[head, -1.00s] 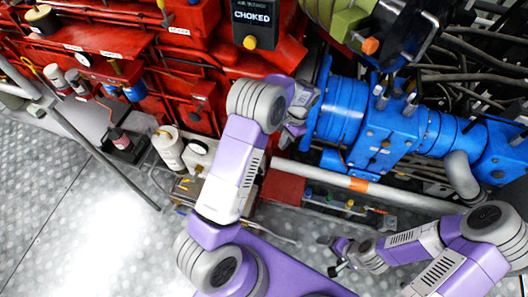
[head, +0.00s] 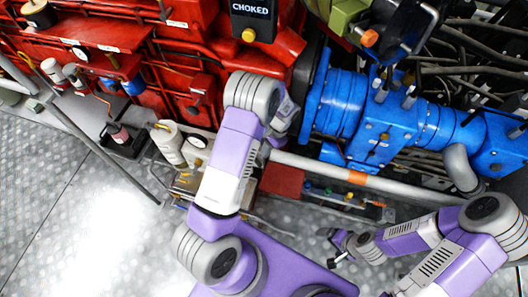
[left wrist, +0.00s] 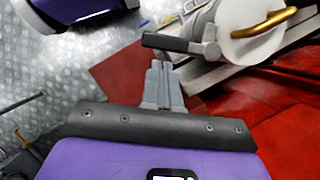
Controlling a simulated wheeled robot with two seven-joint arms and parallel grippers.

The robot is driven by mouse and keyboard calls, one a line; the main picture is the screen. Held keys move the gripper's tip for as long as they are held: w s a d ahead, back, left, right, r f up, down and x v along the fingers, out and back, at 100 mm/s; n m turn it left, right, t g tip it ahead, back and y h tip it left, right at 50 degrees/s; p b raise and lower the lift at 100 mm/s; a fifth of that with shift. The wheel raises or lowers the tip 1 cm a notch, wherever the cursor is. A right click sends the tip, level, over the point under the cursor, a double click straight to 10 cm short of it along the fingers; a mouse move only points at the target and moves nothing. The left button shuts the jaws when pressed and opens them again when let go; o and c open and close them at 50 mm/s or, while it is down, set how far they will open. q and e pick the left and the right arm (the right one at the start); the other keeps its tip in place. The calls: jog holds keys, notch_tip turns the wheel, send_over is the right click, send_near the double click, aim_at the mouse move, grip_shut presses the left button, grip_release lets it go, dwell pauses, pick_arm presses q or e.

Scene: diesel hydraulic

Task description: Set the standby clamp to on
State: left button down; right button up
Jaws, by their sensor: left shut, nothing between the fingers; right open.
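In the left wrist view a dark bar-shaped handle (left wrist: 172,43) joins a grey block beside a white round body (left wrist: 240,42) with a brass loop (left wrist: 265,22). No label shows, so I cannot tell whether this is the standby clamp. My left gripper (left wrist: 158,68) is shut and empty, its fingertips just below the bar in the picture; contact is unclear. In the head view my left gripper (head: 284,118) is partly hidden by my forearm, beside the blue machine's flange. My right gripper (head: 336,249) is open and empty over the floor.
A pale pipe (head: 320,169) with an orange band runs below. The metal floor (head: 85,225) at left is clear.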

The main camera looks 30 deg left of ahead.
aim_at(259, 162)
pick_arm(q)
jog(key=shift+s+a, duration=0.15)
jog(key=shift+s, duration=0.15)
jog(key=shift+s+m+y, duration=0.4)
jog(key=shift+s+m, duration=0.3)
jog(key=shift+m, duration=0.4)
jog(key=s+m, duration=0.1)
jog(key=m+t, duration=0.1)
jog(key=shift+s+a+m+y, duration=0.2)
jog(key=shift+s+m+y, duration=0.2)
jog(key=s+a+m, duration=0.1)
jog(key=m, duration=0.1)
jog(key=s+m+t+b, duration=0.1)
jog(key=m, duration=0.1)
jog(key=shift+s+a+t+y, duration=0.15)
jog(key=shift+a+t+y, duration=0.15)
jog(key=shift+a+y, duration=0.1)
jog(key=shift+s, duration=0.15)
dwell(0.8)
